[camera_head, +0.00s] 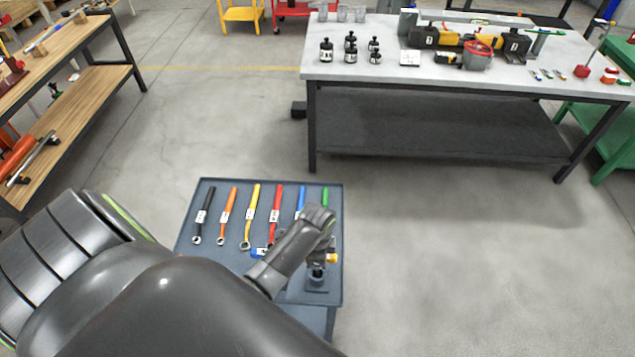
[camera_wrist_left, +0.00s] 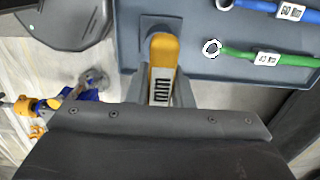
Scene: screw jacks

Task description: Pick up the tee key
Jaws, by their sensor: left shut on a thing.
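The tee key (camera_wrist_left: 163,55) shows in the left wrist view as a yellow-orange part with a white label, held between my left gripper's fingers (camera_wrist_left: 160,88). In the head view its yellow end (camera_head: 332,258) shows just right of my left gripper (camera_head: 318,250). My left gripper is shut on it, above a small dark square stand (camera_head: 317,282) at the right front of the blue-grey tray-topped cart (camera_head: 190,215). The gripper and wrist hide most of the key. I cannot tell whether its lower end is clear of the stand. My right gripper is not in view.
On the cart lie black, orange, yellow and red wrenches, plus blue (camera_wrist_left: 262,6) and green (camera_wrist_left: 262,57) ones close beside my gripper. A blue labelled part (camera_head: 258,252) shows left of my forearm. A grey workbench (camera_head: 370,65) stands beyond open floor; wooden shelves (camera_head: 80,85) stand at left.

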